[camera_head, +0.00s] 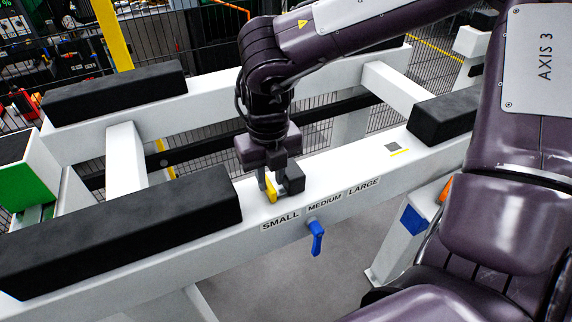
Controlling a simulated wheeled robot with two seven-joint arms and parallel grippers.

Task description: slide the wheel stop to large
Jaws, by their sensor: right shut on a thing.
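The yellow wheel stop (271,190) stands on top of the white rail (230,273), just behind the SMALL label (281,222). My right gripper (277,186) points down at the rail and is shut on the wheel stop, whose lower part shows between the fingers. The MEDIUM label (325,203) and the LARGE label (363,188) follow to the right along the rail's front edge. My left gripper is not in view.
A blue lever (316,238) sticks out of the rail's front below the labels. A long black pad (125,229) lies on the rail left of the gripper, and another black pad (444,116) lies to the right. Between them the rail top is clear right of the gripper, except for a small grey and yellow mark (396,149).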

